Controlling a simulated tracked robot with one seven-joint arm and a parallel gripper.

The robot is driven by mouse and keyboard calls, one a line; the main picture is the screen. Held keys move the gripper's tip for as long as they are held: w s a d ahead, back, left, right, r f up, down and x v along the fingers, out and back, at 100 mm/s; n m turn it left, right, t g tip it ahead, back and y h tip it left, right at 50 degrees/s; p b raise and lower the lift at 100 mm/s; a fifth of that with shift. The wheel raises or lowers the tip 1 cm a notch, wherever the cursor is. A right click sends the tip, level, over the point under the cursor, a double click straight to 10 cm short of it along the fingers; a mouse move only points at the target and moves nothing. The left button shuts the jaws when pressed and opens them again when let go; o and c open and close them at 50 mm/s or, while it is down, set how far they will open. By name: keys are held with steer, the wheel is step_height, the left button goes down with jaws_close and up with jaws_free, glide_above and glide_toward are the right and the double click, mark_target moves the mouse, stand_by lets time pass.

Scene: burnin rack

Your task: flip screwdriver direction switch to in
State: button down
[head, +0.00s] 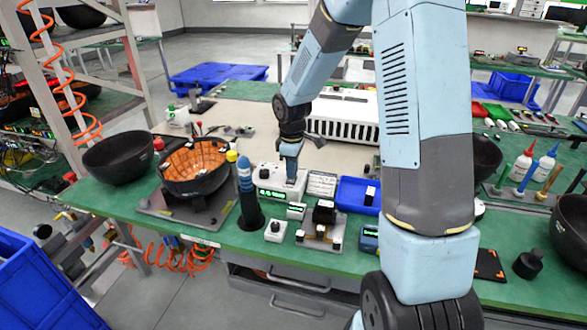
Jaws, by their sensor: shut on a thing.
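A white controller box (268,194) with a green lit display stands on the green bench, left of the middle. My gripper (290,181) points down at the right part of this box. Its fingers are shut at the box and hide what is between them, most likely the direction switch. The switch itself and its setting cannot be made out. A blue and black upright tool (246,183), perhaps the screwdriver, stands in a black holder (250,213) just left of the box.
A dark bowl with an orange inside (194,166) sits on a grey plate at left, beside a black bowl (118,158). A blue tray (357,194) lies right of the box. Small devices (275,231) and a fixture (322,230) stand in front. My arm hides the bench at right.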

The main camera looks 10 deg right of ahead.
mark_target(292, 180)
steer(key=shift+s+d+f, duration=0.3)
steer(key=shift+s+f, duration=0.15)
steer(key=shift+f, duration=0.15)
steer(key=shift+s+a, duration=0.4)
steer(key=shift+s, duration=0.1)
steer(key=shift+w+a+r, duration=0.15)
steer(key=shift+r, duration=0.3)
step_height(292, 180, up, 14)
steer(key=w, duration=0.1)
steer(key=shift+w, duration=0.1)
steer(key=shift+s+a+r+t+h, duration=0.15)
steer(key=shift+s+t+h, duration=0.2)
steer(key=shift+s, duration=0.65)
